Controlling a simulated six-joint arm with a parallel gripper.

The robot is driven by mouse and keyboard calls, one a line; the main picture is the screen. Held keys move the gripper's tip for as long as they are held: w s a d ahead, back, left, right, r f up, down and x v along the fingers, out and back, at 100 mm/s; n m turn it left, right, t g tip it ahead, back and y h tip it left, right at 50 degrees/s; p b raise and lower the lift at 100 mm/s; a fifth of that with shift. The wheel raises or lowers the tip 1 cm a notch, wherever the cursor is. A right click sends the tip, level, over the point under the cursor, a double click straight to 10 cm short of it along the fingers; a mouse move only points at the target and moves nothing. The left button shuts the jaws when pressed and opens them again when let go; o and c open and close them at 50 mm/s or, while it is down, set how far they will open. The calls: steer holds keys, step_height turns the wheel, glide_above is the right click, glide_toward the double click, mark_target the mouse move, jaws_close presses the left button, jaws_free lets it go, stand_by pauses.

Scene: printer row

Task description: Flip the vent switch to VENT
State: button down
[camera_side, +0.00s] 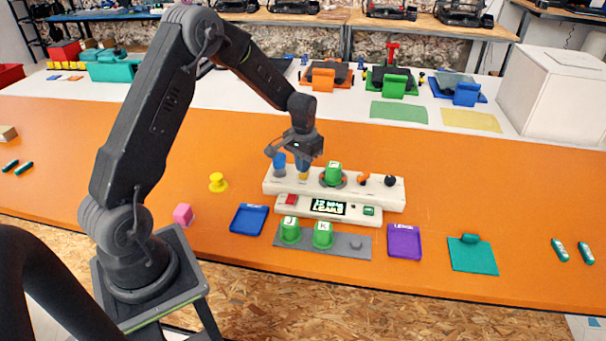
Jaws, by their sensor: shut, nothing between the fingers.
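A white panel (282,186) on the orange table carries a row of fittings: a blue cylinder (279,161), a small yellow part (303,175), a green lettered cylinder (333,174) on a dark round seat, an orange part (363,178) and a black knob (390,181). I cannot read which of these is the vent switch; no VENT label is legible. My gripper (302,163) is shut and empty, pointing down just above the yellow part, between the blue and green cylinders. I cannot tell whether it touches the panel.
In front stand a unit with a lit display (328,207) and a grey strip (294,244) holding green cylinders. Blue (249,219), purple (405,241) and teal (473,255) trays lie around. A yellow knob (217,182) and pink cube (183,214) sit left. The table's right is mostly clear.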

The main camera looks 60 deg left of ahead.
steer(key=shift+f, duration=0.95)
stand_by(0.3)
steer(key=shift+r, duration=3.55)
steer(key=s+d+r+m+t, duration=0.2)
steer(key=s+d+r+t, duration=0.2)
steer(key=s+d+r, duration=1.2)
steer(key=s+d+r+m+t, duration=0.1)
steer(key=s, duration=0.7)
steer(key=shift+d+r+t, duration=0.15)
steer(key=shift+d+t, duration=0.15)
